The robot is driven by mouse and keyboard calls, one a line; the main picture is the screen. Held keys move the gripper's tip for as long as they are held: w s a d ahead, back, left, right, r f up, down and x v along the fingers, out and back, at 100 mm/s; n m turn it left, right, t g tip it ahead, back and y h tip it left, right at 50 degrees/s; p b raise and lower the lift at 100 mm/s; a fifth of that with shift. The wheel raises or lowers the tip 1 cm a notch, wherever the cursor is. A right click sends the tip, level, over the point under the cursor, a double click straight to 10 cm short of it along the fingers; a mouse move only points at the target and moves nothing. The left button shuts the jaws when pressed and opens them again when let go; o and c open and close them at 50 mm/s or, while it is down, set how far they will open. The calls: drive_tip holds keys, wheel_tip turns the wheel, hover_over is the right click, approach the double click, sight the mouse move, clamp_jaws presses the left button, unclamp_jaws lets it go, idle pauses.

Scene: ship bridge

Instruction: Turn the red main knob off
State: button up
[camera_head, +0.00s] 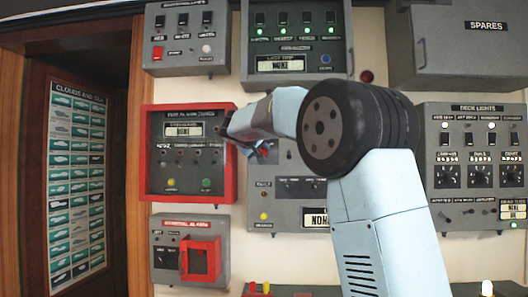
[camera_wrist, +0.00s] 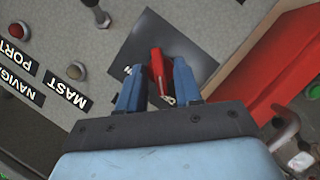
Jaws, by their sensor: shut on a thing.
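The red main knob (camera_wrist: 157,70) shows in the wrist view as a slim red handle in front of a dark square plate (camera_wrist: 165,42) on a grey panel. My gripper (camera_wrist: 159,72) has its two blue fingers on either side of the knob and is shut on it. In the head view my gripper (camera_head: 265,152) is at the grey panel (camera_head: 286,214), just right of the red-framed alarm panel. My arm hides much of the grey panel there, and the knob is hard to make out. I cannot tell the knob's marked position.
The red-framed panel (camera_head: 146,165) stands close beside my gripper; its red edge shows in the wrist view (camera_wrist: 262,85). A deck lights panel (camera_head: 472,200) is at the right. Indicator lamps (camera_wrist: 76,70) and labels are near the gripper.

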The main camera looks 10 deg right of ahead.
drive_tip(key=o, duration=1)
drive_tip(key=shift+o, duration=0.2)
drive_tip(key=v, duration=1.3)
drive_tip(key=shift+s, duration=0.3)
drive_tip(key=shift+a, duration=0.1)
